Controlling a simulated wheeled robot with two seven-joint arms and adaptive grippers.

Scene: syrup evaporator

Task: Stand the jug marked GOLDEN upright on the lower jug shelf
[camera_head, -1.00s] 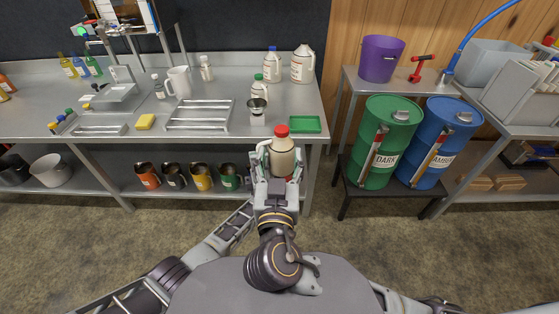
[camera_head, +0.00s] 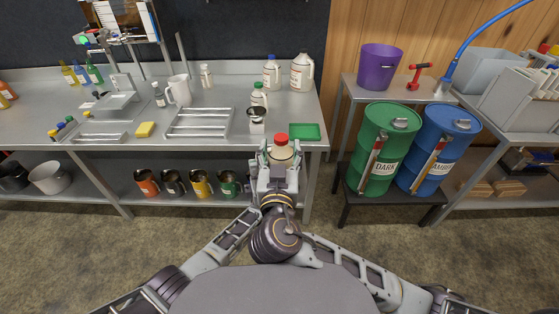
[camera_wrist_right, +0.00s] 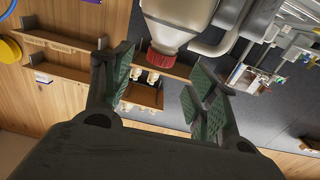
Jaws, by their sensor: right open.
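A cream jug with a red cap (camera_head: 282,154) is in front of the counter's front edge in the head view. The jug's neck and red cap also show in the right wrist view (camera_wrist_right: 178,32), where the picture is upside down and the cap points down. No marking on it can be read, and what it rests on is hidden. In the wrist view the jug is beyond the open fingers (camera_wrist_right: 163,72). My left gripper is out of view.
Brown wall shelves (camera_wrist_right: 62,42) with small jugs (camera_wrist_right: 153,77) show in the wrist view; I cannot tell which is the lower jug shelf. Green (camera_head: 385,145) and blue (camera_head: 440,150) drums stand right.

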